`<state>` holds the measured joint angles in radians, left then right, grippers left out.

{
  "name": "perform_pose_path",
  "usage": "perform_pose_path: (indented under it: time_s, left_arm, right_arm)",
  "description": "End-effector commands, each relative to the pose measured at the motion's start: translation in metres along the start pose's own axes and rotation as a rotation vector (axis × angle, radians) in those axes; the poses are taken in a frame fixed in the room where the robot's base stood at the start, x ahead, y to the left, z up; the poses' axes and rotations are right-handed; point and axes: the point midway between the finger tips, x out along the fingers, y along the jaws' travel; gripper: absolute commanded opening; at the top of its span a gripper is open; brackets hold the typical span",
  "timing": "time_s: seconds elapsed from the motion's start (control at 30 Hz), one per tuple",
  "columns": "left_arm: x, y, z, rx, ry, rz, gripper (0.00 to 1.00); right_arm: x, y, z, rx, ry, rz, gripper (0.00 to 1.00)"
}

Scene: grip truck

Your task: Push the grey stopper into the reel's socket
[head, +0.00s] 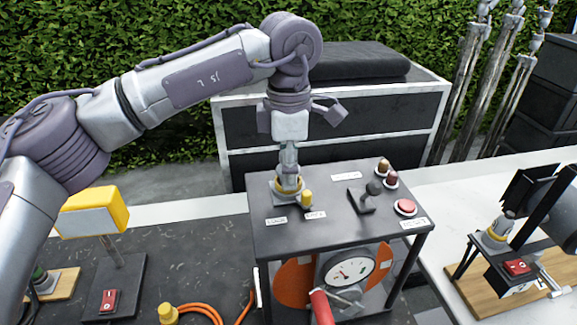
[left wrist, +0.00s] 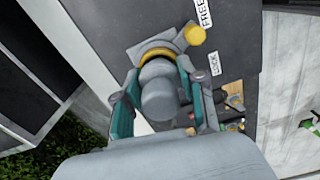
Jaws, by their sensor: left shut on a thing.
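The grey stopper (left wrist: 158,95) is a rounded grey piece between the teal fingers of my left gripper (left wrist: 152,100), which is shut on it. In the head view my left gripper (head: 289,165) points straight down over the socket (head: 284,190), a grey plate with a yellow ring on the black stand's top. The ring also shows just beyond the stopper in the left wrist view (left wrist: 152,55). The stopper lines up with the ring; how deep it sits is hidden. The orange reel (head: 295,283) is inside the stand below. My right gripper is not in view.
A small yellow knob (head: 306,198) stands beside the socket, near the labels. A black lever (head: 364,196), a red button (head: 405,207) and brown knobs share the stand top. A dial gauge (head: 347,271) sits below. A yellow lamp (head: 93,213) stands left.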

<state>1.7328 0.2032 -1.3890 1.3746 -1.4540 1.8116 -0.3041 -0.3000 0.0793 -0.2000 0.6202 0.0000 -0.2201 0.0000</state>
Motion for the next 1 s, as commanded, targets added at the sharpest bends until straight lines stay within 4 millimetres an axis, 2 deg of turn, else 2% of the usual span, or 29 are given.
perform_pose_path:
  time_s: [0.33, 1.0]
  left_arm:
    - [0.001, -0.001, 0.000, 0.000, 0.003, -0.003, 0.06]
    - [-0.028, 0.000, 0.000, 0.000, 0.001, -0.001, 0.06]
  right_arm:
    - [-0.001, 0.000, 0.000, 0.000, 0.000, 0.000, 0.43]
    - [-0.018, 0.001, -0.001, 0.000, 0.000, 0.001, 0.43]
